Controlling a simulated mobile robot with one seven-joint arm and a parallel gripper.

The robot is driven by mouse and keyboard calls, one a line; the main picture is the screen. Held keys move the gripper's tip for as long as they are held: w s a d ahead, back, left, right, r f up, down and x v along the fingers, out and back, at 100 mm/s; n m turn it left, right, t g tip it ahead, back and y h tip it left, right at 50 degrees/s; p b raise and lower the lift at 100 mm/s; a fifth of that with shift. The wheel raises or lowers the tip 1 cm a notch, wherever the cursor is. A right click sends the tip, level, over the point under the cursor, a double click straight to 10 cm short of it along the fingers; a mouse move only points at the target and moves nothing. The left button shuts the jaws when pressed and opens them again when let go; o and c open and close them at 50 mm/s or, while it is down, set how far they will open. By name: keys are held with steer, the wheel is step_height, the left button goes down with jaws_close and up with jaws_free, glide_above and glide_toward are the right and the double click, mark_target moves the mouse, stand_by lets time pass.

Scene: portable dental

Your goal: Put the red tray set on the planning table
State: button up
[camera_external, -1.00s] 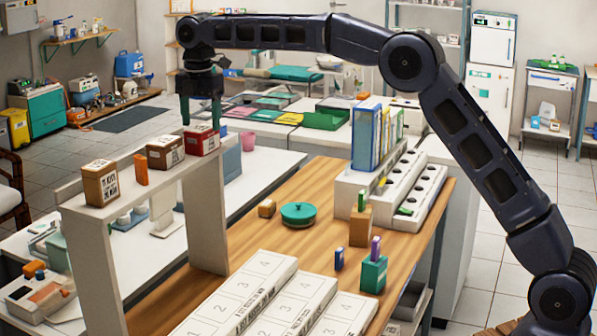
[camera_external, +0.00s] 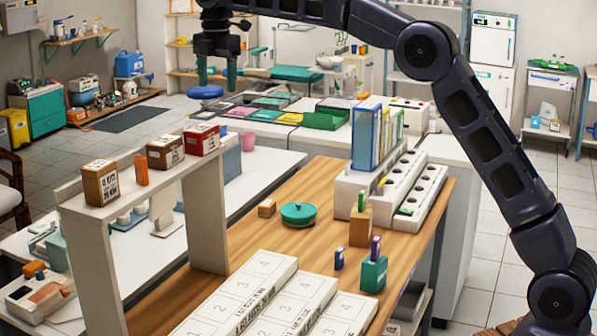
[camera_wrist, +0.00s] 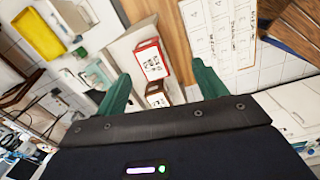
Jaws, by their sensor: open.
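The red tray set appears to be the red box with a white printed face (camera_external: 201,139), at the right end of the raised white shelf. It shows in the wrist view (camera_wrist: 151,62) between the fingertips' directions, below the gripper. My gripper (camera_external: 216,82) is above the shelf, apart from the red box, with its two green fingers spread and nothing between them. The wrist view also shows the open fingers (camera_wrist: 161,76). The wooden-topped table (camera_external: 270,240) stands in front; I cannot tell for certain that it is the planning table.
A brown box (camera_external: 165,152), an orange item (camera_external: 141,170) and another brown box (camera_external: 100,182) share the shelf (camera_external: 150,190). On the wooden table are a green lidded dish (camera_external: 298,214), white numbered panels (camera_external: 300,300), a teal holder (camera_external: 373,273) and a binder rack (camera_external: 350,190).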

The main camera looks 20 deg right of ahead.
steer(key=s+d+r+m+t, duration=0.1)
steer(key=s+d+r+m, duration=0.2)
steer(key=d, duration=0.6)
steer(key=s+d+r+m, duration=0.3)
steer(key=d, duration=0.6)
steer(key=s+d+f+m+t, duration=0.1)
steer(key=s+d+m, duration=0.35)
steer(key=d, duration=0.35)
steer(key=s+d+f+m, duration=0.1)
steer(key=s+d+m, duration=0.2)
steer(key=s+d, duration=0.45)
steer(key=s+d+f+m+t, duration=0.1)
steer(key=s+d+f+m, duration=0.4)
steer(key=s+d+f, duration=0.3)
steer(key=s+d+f+m+t, duration=0.1)
steer(key=s+d+f+m, duration=0.5)
steer(key=s, duration=1)
steer(key=d+f, duration=0.3)
steer(key=d, duration=0.2)
steer(key=shift+f, duration=0.2)
steer(key=shift+m, duration=0.25)
